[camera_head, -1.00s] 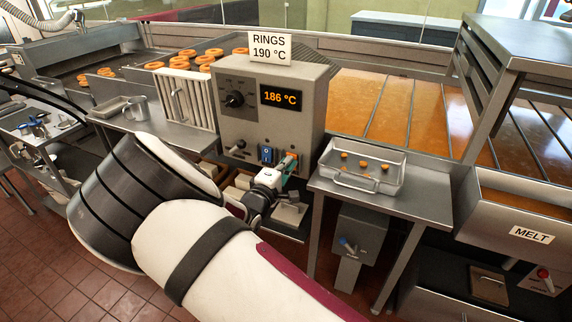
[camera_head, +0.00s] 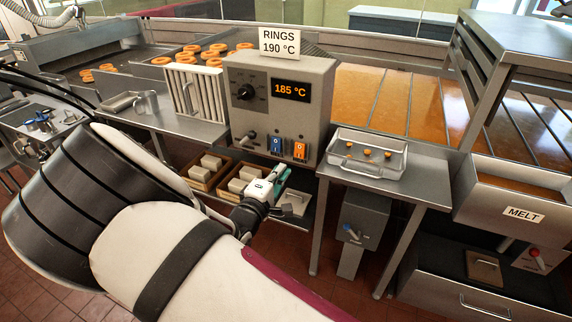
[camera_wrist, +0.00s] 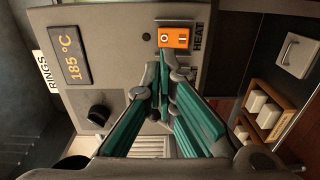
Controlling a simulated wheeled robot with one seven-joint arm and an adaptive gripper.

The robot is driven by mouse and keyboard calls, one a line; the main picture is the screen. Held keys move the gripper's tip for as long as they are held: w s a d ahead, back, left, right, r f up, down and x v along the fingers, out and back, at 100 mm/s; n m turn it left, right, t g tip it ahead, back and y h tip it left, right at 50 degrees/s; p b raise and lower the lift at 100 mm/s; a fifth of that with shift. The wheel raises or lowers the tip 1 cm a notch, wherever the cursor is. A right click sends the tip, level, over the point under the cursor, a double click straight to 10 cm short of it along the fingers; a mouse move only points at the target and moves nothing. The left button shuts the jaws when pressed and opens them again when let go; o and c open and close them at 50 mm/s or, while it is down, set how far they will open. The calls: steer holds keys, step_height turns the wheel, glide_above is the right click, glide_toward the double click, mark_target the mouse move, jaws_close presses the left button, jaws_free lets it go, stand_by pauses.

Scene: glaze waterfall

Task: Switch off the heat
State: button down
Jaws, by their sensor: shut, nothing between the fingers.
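A grey control box (camera_head: 310,115) carries a round dial (camera_head: 245,92), a display (camera_head: 290,91) reading 185 °C, a lever (camera_head: 246,138), a blue rocker switch (camera_head: 277,146) and an orange rocker switch (camera_head: 299,150). In the wrist view the orange switch (camera_wrist: 173,37) has O and I marks and sits beside the word HEAT (camera_wrist: 198,38). I cannot tell which side is pressed. My gripper (camera_head: 281,176) is shut and empty, below and in front of the switches.
A sign (camera_head: 278,43) on the box reads RINGS 190 °C. Wooden trays of pale blocks (camera_head: 210,163) sit below the box. A MELT unit (camera_head: 522,214) is at far right.

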steer(key=shift+v, duration=1.15)
steer(key=shift+r, duration=0.15)
steer(key=s+d+r+m+g+y, duration=0.3)
steer(key=d+r+m+g+y, duration=0.15)
steer(key=r, duration=0.25)
steer(key=s+d+r+m+g+y, duration=0.2)
steer(key=d+r+m+g+y, duration=0.25)
steer(key=r, duration=0.35)
steer(key=s+d+r+m+g+h, duration=0.1)
steer(key=s+d, duration=0.4)
steer(key=s, duration=0.3)
steer(key=s+d+r+m+g+h, duration=0.1)
steer(key=s+d+r+m, duration=0.1)
steer(key=s+d, duration=0.3)
steer(key=s+d+r+m+h, duration=0.1)
steer(key=s+d, duration=0.5)
steer(key=s, duration=0.6)
steer(key=shift+s+r+m+g, duration=0.4)
steer(key=shift+r+m, duration=0.1)
steer(key=shift+r, duration=0.05)
